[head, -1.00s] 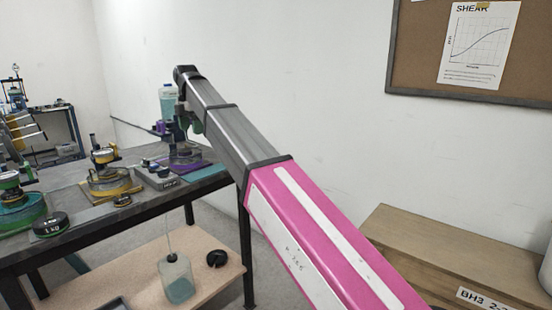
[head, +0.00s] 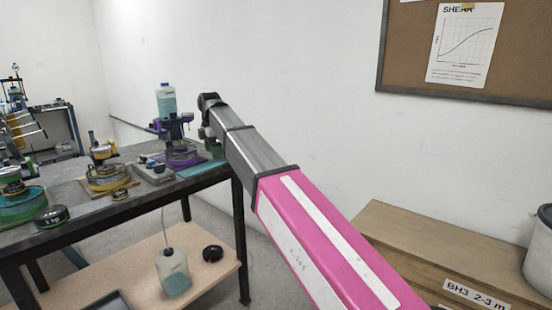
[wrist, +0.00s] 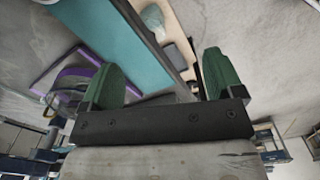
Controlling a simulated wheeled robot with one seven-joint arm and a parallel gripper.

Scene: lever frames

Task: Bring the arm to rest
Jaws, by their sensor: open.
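My arm, pink nearer me and grey farther out, reaches up and left across the head view, its far end beside the right end of the workbench (head: 105,222). My gripper (wrist: 165,72) shows in the wrist view with two green fingers spread wide apart and nothing between them. In the head view the gripper is mostly hidden behind the arm's far end. The purple-based apparatus (head: 181,153) stands on the bench just left of the arm's end. Its purple base also shows at the left in the wrist view (wrist: 75,85), apart from the fingers.
Yellow (head: 107,176) and teal (head: 18,207) apparatus stand along the bench. A clear bottle (head: 173,272) sits on the lower shelf. Bare wall lies behind the arm.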

